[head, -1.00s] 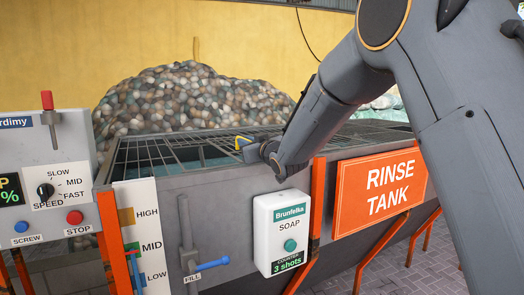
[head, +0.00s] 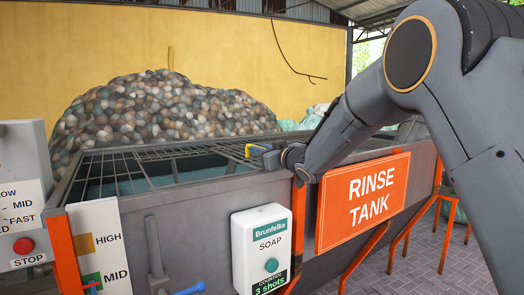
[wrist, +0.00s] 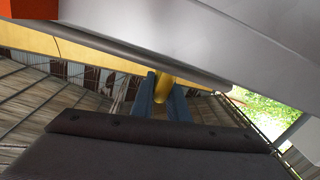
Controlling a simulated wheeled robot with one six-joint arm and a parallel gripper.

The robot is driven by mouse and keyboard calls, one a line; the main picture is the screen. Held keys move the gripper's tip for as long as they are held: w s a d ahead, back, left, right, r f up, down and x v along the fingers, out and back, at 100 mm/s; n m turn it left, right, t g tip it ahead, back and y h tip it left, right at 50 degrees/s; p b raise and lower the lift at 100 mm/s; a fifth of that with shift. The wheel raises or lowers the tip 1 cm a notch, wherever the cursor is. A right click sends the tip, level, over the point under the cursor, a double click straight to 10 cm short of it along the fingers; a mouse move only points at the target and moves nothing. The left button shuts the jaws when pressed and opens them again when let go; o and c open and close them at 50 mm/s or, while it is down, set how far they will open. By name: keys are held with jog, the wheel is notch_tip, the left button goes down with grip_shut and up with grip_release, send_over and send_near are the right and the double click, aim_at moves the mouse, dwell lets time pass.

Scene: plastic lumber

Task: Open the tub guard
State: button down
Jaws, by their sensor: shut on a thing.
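The tub guard is a wire grid (head: 130,166) over the top of the grey rinse tank (head: 215,200). Its yellow handle (head: 249,151) is at the right part of the grid, near the tank's front rim. My gripper (head: 258,150) is shut on this handle. In the wrist view, the blue fingers of my gripper (wrist: 163,92) are on both sides of the yellow handle (wrist: 163,80). I cannot tell clearly whether the grid is lifted from the rim. Part of the handle is hidden by the fingers.
A white soap dispenser (head: 261,255) and an orange rinse tank sign (head: 362,198) are on the tank's front. A fill lever with a blue handle (head: 188,289) is at the lower left. A pebbly heap (head: 165,115) stands behind. Paved floor (head: 425,250) is free at the right.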

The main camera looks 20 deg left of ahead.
jog(key=c, duration=1.8)
grip_release()
jog(key=shift+o, duration=0.2)
jog(key=shift+d, duration=0.1)
jog(key=b+v, duration=0.2)
jog(key=v, duration=0.5)
jog(key=shift+s+d, duration=0.2)
jog(key=shift+d, duration=0.05)
jog(key=shift+d, duration=0.1)
